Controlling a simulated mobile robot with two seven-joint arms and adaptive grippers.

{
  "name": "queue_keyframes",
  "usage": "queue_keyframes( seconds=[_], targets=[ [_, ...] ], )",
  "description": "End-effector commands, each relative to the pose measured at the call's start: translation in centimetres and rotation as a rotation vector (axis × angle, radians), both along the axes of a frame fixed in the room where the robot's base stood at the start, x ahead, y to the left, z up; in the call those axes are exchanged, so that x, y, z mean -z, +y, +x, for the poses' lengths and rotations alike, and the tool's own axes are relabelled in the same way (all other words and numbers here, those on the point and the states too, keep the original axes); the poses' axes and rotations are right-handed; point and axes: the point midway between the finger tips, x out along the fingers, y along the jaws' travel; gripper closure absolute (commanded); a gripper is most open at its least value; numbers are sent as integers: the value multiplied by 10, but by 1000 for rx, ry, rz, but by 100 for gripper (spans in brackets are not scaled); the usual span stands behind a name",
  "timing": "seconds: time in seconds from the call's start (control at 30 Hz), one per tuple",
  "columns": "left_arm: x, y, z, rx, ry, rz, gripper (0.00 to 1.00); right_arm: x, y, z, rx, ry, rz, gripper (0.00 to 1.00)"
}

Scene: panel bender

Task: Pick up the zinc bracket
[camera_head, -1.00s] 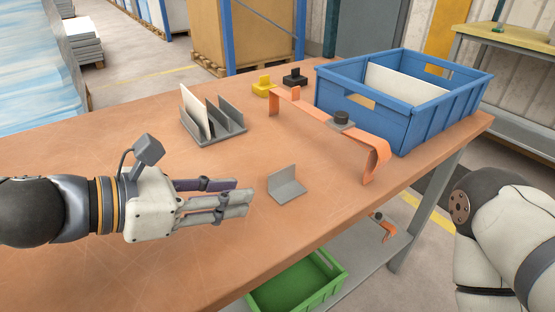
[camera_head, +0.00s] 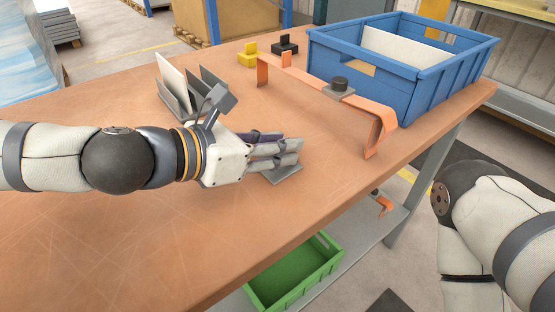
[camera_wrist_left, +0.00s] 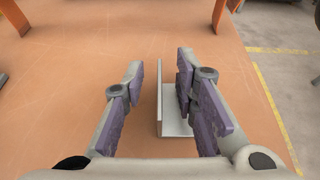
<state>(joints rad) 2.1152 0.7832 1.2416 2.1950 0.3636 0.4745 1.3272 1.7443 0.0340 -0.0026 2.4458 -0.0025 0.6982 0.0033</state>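The zinc bracket is a grey L-shaped piece on the orange-brown table top. In the head view its base plate (camera_head: 283,174) shows under my left gripper (camera_head: 286,150), whose fingers hide most of the upright flange. In the left wrist view the bracket (camera_wrist_left: 174,118) stands between the two fingers of my left gripper (camera_wrist_left: 160,85). The fingers are apart. The upright flange has a clear gap to the left finger, and the base reaches toward the right finger; whether it touches that finger I cannot tell. My right gripper is not in view.
A blue crate (camera_head: 390,100) with a white panel stands at the back right. A grey slotted rack (camera_head: 178,100) is left, and yellow (camera_head: 248,56) and black (camera_head: 285,45) blocks lie behind. A green bin (camera_head: 300,275) is below.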

Motion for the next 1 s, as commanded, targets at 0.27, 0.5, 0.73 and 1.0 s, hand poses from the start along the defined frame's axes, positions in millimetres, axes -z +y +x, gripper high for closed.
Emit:
queue_keyframes(
  seconds=[0.27, 0.5, 0.73, 1.0],
  targets=[
    [-1, 0, 0, 0, -1, 1, 100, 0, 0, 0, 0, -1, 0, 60],
    [-1, 0, 0, 1, -1, 1, 100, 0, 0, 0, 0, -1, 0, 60],
    [-18, 0, 0, 1, -8, 1, 100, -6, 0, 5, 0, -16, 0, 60],
    [-109, 1, -1, -1, -29, 2, 100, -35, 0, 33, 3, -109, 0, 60]
  ],
)
